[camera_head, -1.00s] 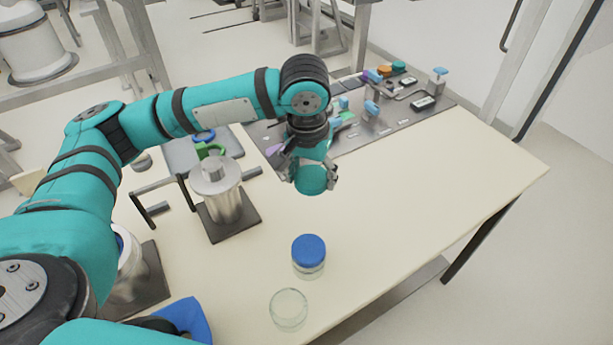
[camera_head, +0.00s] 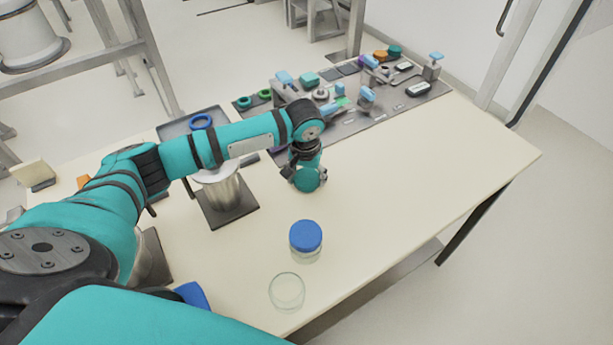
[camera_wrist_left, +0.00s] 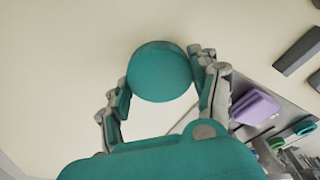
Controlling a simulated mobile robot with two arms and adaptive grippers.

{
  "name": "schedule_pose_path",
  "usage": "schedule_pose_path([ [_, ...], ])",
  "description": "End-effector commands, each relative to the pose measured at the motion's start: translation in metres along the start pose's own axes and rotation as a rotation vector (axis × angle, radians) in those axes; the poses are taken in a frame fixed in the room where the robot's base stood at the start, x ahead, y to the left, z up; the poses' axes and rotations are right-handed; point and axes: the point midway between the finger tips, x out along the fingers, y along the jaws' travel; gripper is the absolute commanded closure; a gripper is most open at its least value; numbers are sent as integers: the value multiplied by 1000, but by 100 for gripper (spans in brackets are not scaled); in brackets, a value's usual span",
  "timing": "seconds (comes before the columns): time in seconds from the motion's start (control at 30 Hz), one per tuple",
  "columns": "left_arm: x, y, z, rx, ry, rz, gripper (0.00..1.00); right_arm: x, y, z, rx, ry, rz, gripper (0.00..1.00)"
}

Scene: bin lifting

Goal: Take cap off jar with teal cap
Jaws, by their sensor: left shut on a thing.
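My left gripper (camera_head: 306,175) is shut on a round teal cap (camera_head: 309,184), low over the table beyond the jars. In the left wrist view, the cap (camera_wrist_left: 160,72) sits between the two fingers (camera_wrist_left: 163,78), with pale tabletop behind it. I see no glass body under the cap in either view. An open clear glass jar (camera_head: 287,292) without a cap stands upright near the front table edge. A jar with a blue cap (camera_head: 306,236) stands just behind it. My right gripper is not in view.
A metal canister (camera_head: 222,192) stands on a dark plate left of my left gripper. A grey board with colored parts (camera_head: 367,122) lies at the back. The light tabletop (camera_head: 420,185) is clear on the right. A blue object (camera_head: 192,296) shows at the lower left.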

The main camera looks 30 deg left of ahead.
Motion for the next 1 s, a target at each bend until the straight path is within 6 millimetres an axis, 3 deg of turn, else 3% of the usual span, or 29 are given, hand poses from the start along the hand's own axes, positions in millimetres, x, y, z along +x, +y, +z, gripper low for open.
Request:
schedule_pose_path([
  [0.13,13,0,2,0,1,0,67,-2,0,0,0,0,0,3],
  [0.77,25,1,5,0,-2,2,67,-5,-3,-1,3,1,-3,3],
  [0.8,26,1,5,0,-2,2,33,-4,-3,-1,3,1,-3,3],
  [0.93,27,1,7,1,-6,0,16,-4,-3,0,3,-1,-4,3],
  [1.0,27,1,7,2,-7,-1,14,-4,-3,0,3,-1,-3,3],
])
